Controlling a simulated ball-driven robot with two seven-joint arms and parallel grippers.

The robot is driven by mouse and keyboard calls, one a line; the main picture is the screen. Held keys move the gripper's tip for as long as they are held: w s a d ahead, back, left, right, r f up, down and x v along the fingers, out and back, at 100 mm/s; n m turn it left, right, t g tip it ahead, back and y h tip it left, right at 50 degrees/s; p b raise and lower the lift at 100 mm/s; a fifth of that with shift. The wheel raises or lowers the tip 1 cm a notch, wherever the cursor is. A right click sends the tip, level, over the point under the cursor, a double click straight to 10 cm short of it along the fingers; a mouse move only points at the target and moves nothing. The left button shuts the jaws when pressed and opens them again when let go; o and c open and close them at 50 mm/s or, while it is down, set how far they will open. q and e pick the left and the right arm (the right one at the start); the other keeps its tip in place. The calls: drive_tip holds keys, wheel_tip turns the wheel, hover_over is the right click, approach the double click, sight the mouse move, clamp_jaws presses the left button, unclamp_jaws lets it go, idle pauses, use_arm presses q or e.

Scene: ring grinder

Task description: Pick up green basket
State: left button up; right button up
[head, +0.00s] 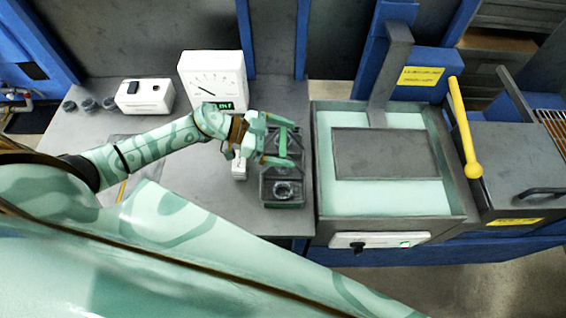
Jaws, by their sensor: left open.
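A dark green basket (268,190) stands on the grey table, near its right edge, with round metal rings inside. A green upright piece, which looks like its handle, shows between my fingers. My left gripper (288,144) is open over the far part of the basket, with its fingers pointing right, one on the far side and one on the near side of that piece. The gripper hides part of the basket, and I cannot tell whether it touches. My right gripper is not in view.
A white meter (212,80) with a dial stands behind the gripper, and a white switch box (145,97) stands to its left. At the right is a tank (330,205) of pale green liquid, then a yellow-handled lever (463,125).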

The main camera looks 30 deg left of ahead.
use_arm(q)
drive_tip(key=c, duration=1.4)
drive_tip(key=shift+r, duration=0.2)
